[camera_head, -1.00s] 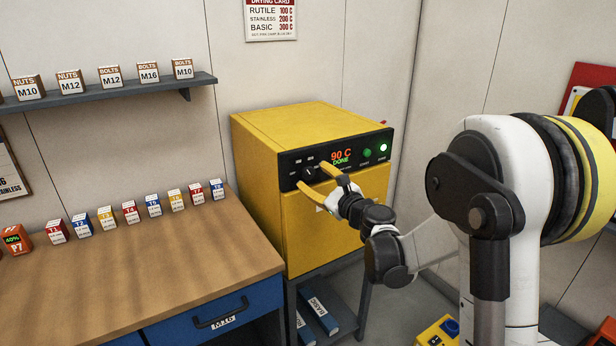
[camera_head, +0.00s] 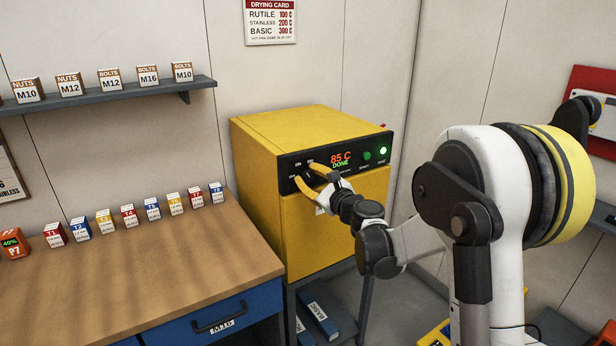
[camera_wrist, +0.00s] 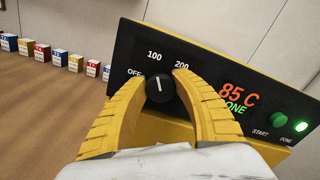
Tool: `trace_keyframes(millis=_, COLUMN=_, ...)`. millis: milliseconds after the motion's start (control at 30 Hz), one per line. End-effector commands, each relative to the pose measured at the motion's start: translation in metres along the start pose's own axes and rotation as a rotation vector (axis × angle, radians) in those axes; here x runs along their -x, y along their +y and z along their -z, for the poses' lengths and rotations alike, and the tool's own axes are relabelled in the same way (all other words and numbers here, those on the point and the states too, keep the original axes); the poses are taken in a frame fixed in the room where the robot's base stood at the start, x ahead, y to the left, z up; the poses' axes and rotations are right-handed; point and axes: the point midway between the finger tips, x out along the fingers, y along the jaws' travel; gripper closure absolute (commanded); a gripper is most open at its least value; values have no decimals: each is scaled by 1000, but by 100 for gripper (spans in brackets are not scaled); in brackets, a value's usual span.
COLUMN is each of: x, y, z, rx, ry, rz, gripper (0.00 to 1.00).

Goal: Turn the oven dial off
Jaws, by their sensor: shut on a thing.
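The yellow oven (camera_head: 262,135) stands in the corner with a black control panel on its front. Its round black dial (camera_wrist: 160,89) shows a white pointer directed up, roughly toward the 100 label, with OFF to the left and 200 to the right. My gripper (camera_head: 305,173) is at the dial, and its yellow fingers are shut on the dial from both sides. In the wrist view the two fingertips flank the dial. The display (camera_head: 341,158) reads 85 C and DONE.
A green START button (camera_wrist: 280,119) and a lit green DONE lamp (camera_wrist: 301,127) sit right of the display. A wooden-topped workbench (camera_head: 140,270) with small labelled boxes stands left of the oven. A shelf (camera_head: 110,92) hangs above it.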

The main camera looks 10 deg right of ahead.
Motion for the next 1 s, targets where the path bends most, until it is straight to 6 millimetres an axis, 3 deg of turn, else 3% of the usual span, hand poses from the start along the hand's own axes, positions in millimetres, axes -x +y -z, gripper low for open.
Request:
trace_keyframes(millis=367, x=0, y=1, z=0, rx=188, ry=0, rz=0, gripper=98)
trace_keyframes(millis=1000, x=0, y=3, z=1, rx=773, ry=0, rz=-1, gripper=98)
